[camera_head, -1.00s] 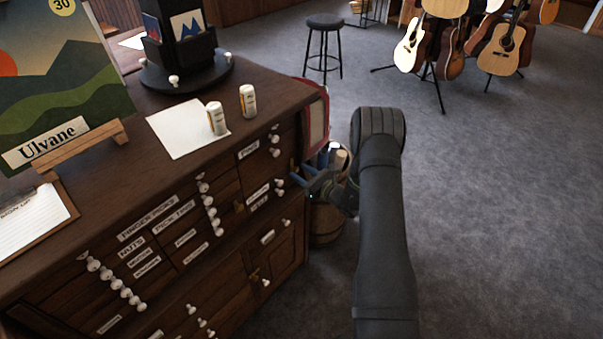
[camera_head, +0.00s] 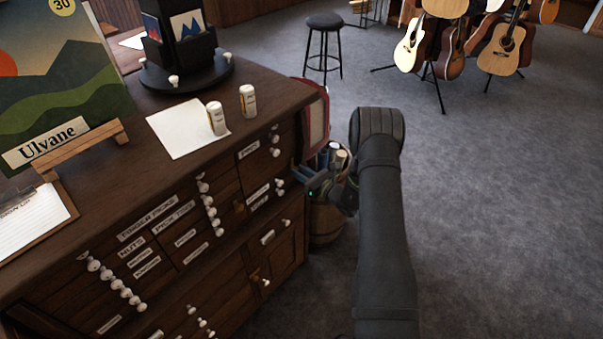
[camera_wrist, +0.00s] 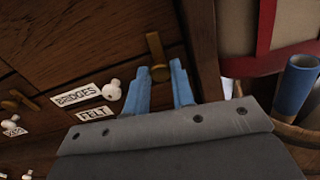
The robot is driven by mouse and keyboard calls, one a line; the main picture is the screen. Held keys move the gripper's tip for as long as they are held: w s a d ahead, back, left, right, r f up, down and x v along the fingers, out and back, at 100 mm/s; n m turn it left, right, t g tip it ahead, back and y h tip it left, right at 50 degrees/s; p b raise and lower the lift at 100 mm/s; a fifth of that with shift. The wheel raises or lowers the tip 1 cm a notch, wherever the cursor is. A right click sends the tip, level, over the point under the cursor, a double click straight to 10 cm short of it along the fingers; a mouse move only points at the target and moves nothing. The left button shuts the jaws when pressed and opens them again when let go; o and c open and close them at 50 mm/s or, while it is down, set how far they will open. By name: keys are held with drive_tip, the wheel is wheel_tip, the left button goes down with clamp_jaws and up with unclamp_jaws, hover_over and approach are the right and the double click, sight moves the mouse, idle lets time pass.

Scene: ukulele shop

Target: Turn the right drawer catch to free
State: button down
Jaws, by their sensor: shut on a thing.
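The right drawer catch (camera_wrist: 157,58) is a small brass piece on the dark wood cabinet front. In the wrist view its bar runs nearly up and down, with its lower end between the blue fingertips. My gripper (camera_wrist: 160,78) is shut on it. In the head view my gripper (camera_head: 312,180) is at the cabinet's right end, and it hides this catch there. A second brass catch (camera_wrist: 20,101) shows further left, also in the head view (camera_head: 240,208).
White-knobbed drawers labelled BRIDGES (camera_wrist: 77,95) and FELT (camera_wrist: 91,117) lie just left of my gripper. A red-edged panel (camera_wrist: 265,40) and a basket of rolls (camera_head: 326,222) stand close on the right. Two small bottles (camera_head: 216,118) stand on the cabinet top.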

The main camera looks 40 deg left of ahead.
drive_tip(key=m, duration=0.8)
drive_tip(key=shift+w+m, duration=0.1)
drive_tip(key=shift+m, duration=0.3)
drive_tip(key=m, duration=0.4)
drive_tip(key=shift+f+m, duration=0.1)
drive_tip(key=shift+m, duration=1.9)
drive_tip(key=c, duration=1.3)
unclamp_jaws()
drive_tip(key=shift+o, duration=0.2)
drive_tip(key=shift+d, duration=0.1)
